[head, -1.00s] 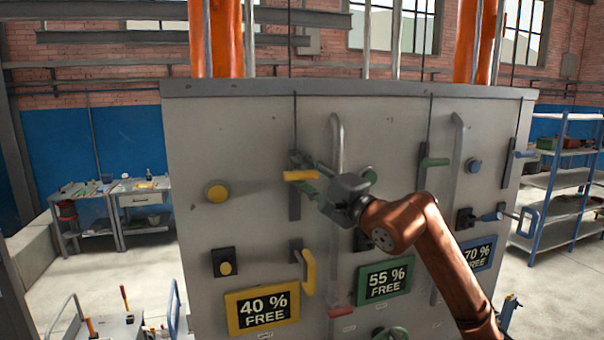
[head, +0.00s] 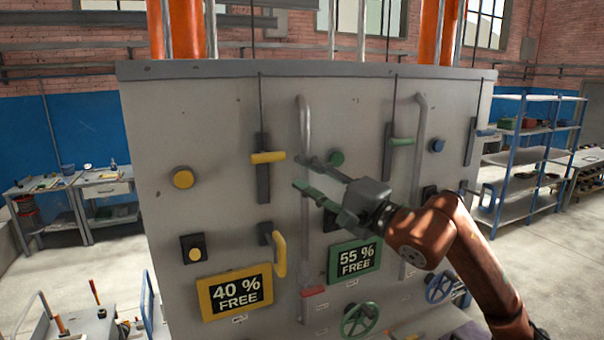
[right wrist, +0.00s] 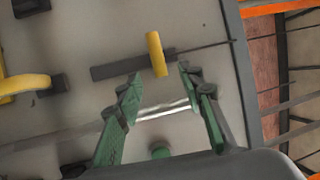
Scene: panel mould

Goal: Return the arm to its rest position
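My right arm (head: 465,250) reaches in from the lower right in the head view. Its gripper (head: 300,172) is open and empty in front of the grey panel (head: 225,120). The two green-grey fingers are spread and point left at the yellow slider handle (head: 268,157), with a gap between tips and handle. In the right wrist view, the open fingers (right wrist: 160,80) stand either side of the yellow handle (right wrist: 156,54) in the picture, with nothing held between them. My left gripper is not in view.
Pipes, a green slider handle (head: 402,142), a yellow lever (head: 280,254) and a green wheel (head: 360,320) stick out of the panel near the arm. A blue shelf rack (head: 520,150) stands at the right. Open floor lies right of the panel.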

